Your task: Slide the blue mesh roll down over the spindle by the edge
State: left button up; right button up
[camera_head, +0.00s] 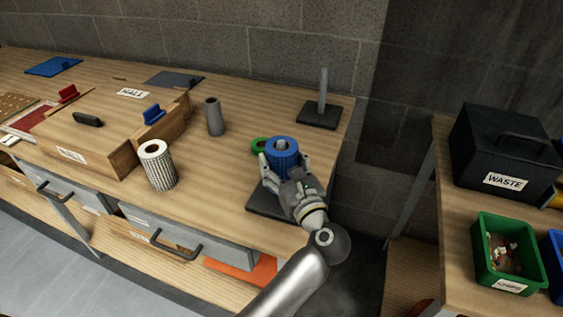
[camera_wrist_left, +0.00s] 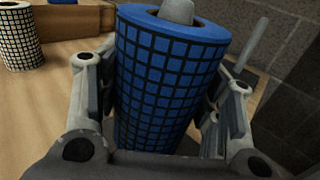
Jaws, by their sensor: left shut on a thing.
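The blue mesh roll (camera_head: 283,148), marked with a dark grid, is upright between the fingers of my left gripper (camera_head: 282,170), near the table's right front corner. The left wrist view shows the roll (camera_wrist_left: 165,90) large, with a finger on each side. The grey rounded tip of a spindle (camera_wrist_left: 178,11) pokes out of the roll's top hole, so the roll is around it. The spindle's dark base plate (camera_head: 262,205) shows below the gripper, close to the front edge. The roll's lower end is hidden, so I cannot tell whether it touches the base.
A second, bare spindle (camera_head: 323,88) stands at the back right. A green ring (camera_head: 259,145) lies just left of the blue roll. A white mesh roll (camera_head: 158,168) and a grey roll (camera_head: 214,117) stand further left. A waste bin (camera_head: 500,150) is on the right-hand table.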

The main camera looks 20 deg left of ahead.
pick_arm(q)
jog(key=shift+f+b, duration=1.3)
jog(key=shift+f, duration=0.25)
jog(key=o, duration=1.3)
